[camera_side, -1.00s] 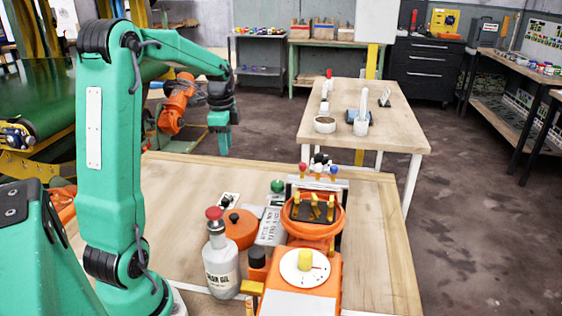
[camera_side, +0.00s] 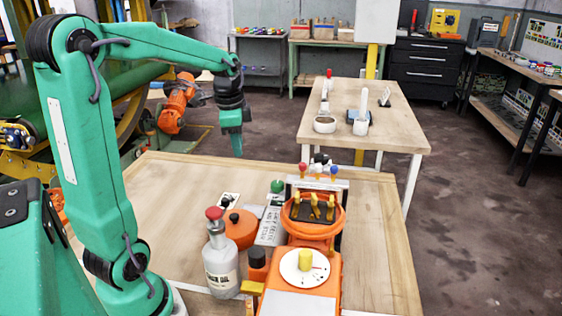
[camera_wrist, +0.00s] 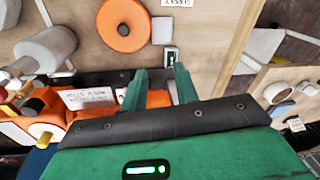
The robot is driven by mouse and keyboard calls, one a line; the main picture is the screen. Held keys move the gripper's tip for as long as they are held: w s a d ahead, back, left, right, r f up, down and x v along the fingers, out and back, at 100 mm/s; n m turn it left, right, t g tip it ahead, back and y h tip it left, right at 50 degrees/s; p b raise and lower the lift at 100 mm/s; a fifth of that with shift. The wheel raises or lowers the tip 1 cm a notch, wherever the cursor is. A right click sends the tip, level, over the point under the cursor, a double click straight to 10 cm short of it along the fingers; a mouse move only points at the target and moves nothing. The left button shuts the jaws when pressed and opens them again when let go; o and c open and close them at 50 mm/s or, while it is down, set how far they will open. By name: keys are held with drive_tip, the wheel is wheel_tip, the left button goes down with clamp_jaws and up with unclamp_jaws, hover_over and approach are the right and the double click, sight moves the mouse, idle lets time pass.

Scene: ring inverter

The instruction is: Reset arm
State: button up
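My gripper (camera_side: 236,150) hangs in the air above the far left part of the wooden bench (camera_side: 160,190), pointing down. In the wrist view its two green fingers (camera_wrist: 158,76) stand apart with nothing between them, so it is open and empty. The orange machine (camera_side: 300,295) stands on the bench to the right of my gripper in the side view. It has an orange round part with several yellow pegs (camera_side: 314,207) and a white disc with a yellow knob (camera_side: 306,259). In the wrist view my gripper hides part of this machine.
A grey bottle with a red cap (camera_side: 221,265) and an orange round lidded object (camera_side: 240,230) stand left of the machine. A green ball-topped part (camera_side: 277,186) is nearby. A second table (camera_side: 390,140) stands behind. The bench's far left is clear.

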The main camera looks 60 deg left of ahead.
drive_tip(key=s+d+n+t, duration=0.2)
drive_tip(key=s+d, duration=0.3)
drive_tip(key=d, duration=0.4)
drive_tip(key=s+d+r+n+t, duration=0.1)
drive_tip(key=s+d+n, duration=0.3)
drive_tip(key=d, duration=0.6)
drive_tip(key=shift+s+r+t+h, duration=0.2)
drive_tip(key=shift+s+t+h, duration=0.25)
drive_tip(key=shift+s, duration=0.6)
